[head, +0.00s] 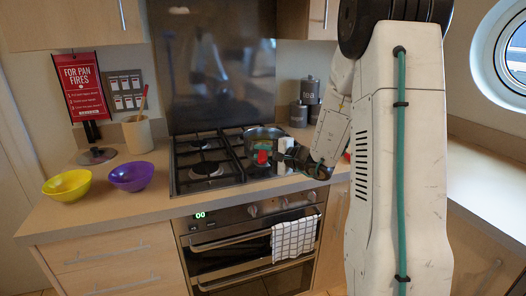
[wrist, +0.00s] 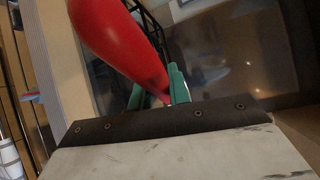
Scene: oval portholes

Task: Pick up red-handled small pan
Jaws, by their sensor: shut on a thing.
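The small pan (head: 265,133) is a shiny metal pan at the right side of the hob. Its red handle (head: 262,157) points toward the front. In the wrist view the red handle (wrist: 115,35) runs large from the top edge down between the green fingers. My gripper (head: 274,156) reaches in from the right at the handle; in the wrist view my gripper (wrist: 158,92) is shut on the handle. I cannot tell whether the pan rests on the grate or is slightly above it. My arm and gripper hide part of the pan's right side.
The gas hob (head: 205,165) has black grates. A yellow bowl (head: 67,186) and purple bowl (head: 131,177) stand on the left counter near a utensil pot (head: 138,134). Dark canisters (head: 308,92) stand behind right. A checked towel (head: 294,238) hangs on the oven.

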